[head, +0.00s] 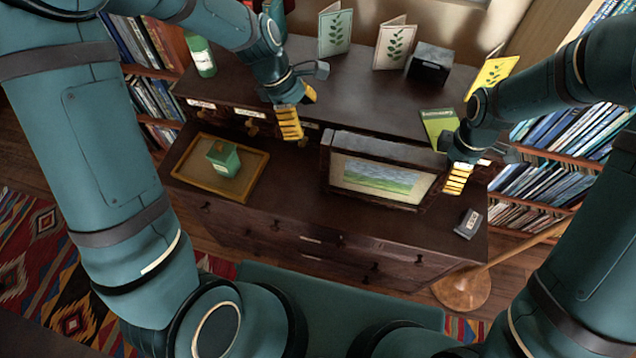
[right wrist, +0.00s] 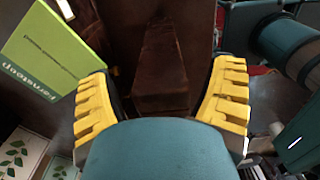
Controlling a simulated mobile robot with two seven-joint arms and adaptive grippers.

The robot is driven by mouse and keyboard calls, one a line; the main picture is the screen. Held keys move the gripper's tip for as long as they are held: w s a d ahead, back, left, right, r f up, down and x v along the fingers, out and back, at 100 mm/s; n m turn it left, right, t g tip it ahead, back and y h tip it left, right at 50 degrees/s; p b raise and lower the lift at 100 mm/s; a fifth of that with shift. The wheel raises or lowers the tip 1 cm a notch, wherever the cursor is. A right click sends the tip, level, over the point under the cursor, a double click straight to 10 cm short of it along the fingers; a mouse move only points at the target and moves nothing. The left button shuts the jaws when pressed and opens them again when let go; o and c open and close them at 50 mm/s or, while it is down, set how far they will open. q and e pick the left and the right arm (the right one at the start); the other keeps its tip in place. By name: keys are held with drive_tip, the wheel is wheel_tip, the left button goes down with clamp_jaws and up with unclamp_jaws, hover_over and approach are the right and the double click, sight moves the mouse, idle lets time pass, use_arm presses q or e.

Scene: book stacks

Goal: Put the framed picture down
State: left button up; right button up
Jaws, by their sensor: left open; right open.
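The framed picture (head: 384,180), a green and blue landscape in a dark thick frame, stands near upright on the lower top of the dark wooden cabinet (head: 262,216). It appears to rest there. My left gripper (head: 290,122) is open, up and left of the frame and apart from it. My right gripper (head: 458,180) is open beside the frame's right edge; whether it touches cannot be told. In the right wrist view, my right gripper's yellow pads (right wrist: 162,98) stand wide apart with dark brown wood behind the gap; whether this is frame or cabinet is unclear.
A yellow tray (head: 183,168) with a green box (head: 223,157) lies left of the picture. A small dark block (head: 468,223) lies at right. The upper shelf holds a green book (head: 440,127), leaf-print cards (head: 390,46), a black box (head: 430,64) and a green bottle (head: 201,56).

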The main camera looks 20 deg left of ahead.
wheel_tip(320, 180, up, 11)
drive_tip(key=shift+r, duration=0.15)
use_arm(q)
drive_tip(key=shift+s+f, duration=0.1)
use_arm(e)
drive_tip(key=shift+s, duration=0.1)
idle(0.6)
